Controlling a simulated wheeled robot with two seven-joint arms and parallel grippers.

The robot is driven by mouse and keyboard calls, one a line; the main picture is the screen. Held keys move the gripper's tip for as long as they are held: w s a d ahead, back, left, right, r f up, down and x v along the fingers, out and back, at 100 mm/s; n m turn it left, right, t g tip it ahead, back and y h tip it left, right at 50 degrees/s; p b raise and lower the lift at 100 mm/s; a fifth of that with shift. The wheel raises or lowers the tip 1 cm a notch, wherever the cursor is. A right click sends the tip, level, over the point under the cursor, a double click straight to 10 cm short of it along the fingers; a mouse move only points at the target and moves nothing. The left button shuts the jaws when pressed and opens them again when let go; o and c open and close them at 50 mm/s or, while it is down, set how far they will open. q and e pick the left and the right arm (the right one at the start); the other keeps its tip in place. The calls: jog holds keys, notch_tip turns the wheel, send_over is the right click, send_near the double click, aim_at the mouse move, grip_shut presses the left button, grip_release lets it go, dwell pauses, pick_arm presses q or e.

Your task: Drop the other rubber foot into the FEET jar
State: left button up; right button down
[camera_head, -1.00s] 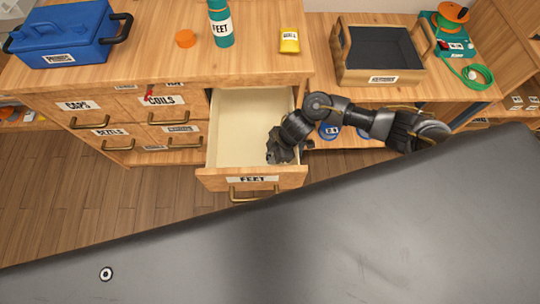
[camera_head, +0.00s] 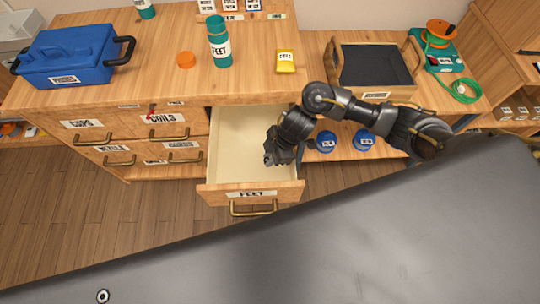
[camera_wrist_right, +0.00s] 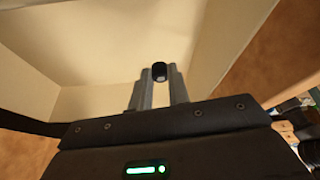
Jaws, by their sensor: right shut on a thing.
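My right gripper (camera_head: 268,159) is over the open FEET drawer (camera_head: 232,132). In the right wrist view its two fingers (camera_wrist_right: 159,88) are shut on a small black rubber foot (camera_wrist_right: 159,71) with a pale end. The foot shows above the pale drawer inside. The FEET jar (camera_head: 220,46) is a teal cylinder with a white label, standing upright on the cabinet top. An orange lid (camera_head: 186,60) lies on the cabinet top to its left, apart from it. My left gripper is not in view.
A yellow labelled packet (camera_head: 286,63) lies right of the jar. A blue case (camera_head: 66,56) stands at the left, a wooden tray (camera_head: 376,92) at the right. The drawer sticks out below the cabinet top's front edge.

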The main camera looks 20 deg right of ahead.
jog(key=w+d+r+m, duration=0.1)
jog(key=d+r+m, duration=0.1)
jog(key=r, duration=0.6)
jog(key=w+d+r+m+t, duration=0.1)
jog(key=d+r+m, duration=0.1)
jog(key=d+r, duration=0.3)
jog(key=w+d+r+m+t+h, duration=0.1)
jog(key=d+r+m, duration=0.1)
jog(key=r, duration=1)
jog(key=shift+w+d+m, duration=0.25)
jog(key=shift+d+m, duration=0.05)
jog(key=shift+d, duration=0.5)
